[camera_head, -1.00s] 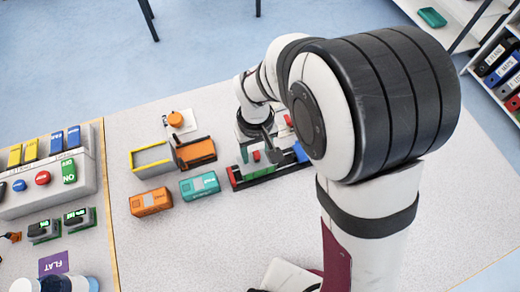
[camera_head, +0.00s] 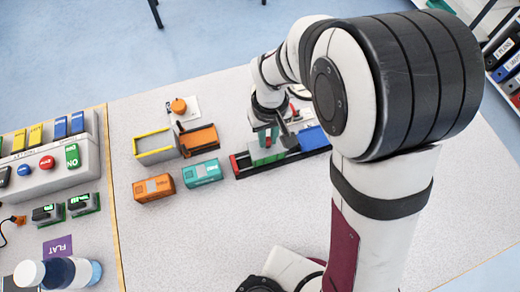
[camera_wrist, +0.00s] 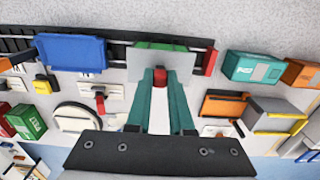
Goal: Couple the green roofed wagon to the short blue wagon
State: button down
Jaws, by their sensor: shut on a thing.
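The green roofed wagon (camera_head: 262,157) stands on a dark track (camera_head: 245,171), partly hidden by my arm in the head view. In the wrist view its grey-white roof (camera_wrist: 138,66) lies over the green body (camera_wrist: 160,46), with a red knob (camera_wrist: 159,83) on top. My gripper (camera_head: 268,137) is above the wagon, its teal fingers shut on this knob, as the wrist view shows (camera_wrist: 160,74). The short blue wagon (camera_head: 314,139) stands on the same track, right of the green one in the head view. In the wrist view the blue wagon (camera_wrist: 70,51) is on the left, with a gap between them.
A red stop (camera_head: 234,163) marks the track's left end. Left of it stand a teal container (camera_head: 203,173), an orange container (camera_head: 153,188), an orange open box (camera_head: 198,140) and a yellow-rimmed box (camera_head: 155,150). A button panel (camera_head: 60,165) is farther left.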

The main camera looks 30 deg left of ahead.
jog(key=shift+w+d, duration=0.95)
jog(key=shift+w, duration=0.05)
jog(key=c, duration=0.7)
grip_release()
notch_tip(320, 180, up, 7)
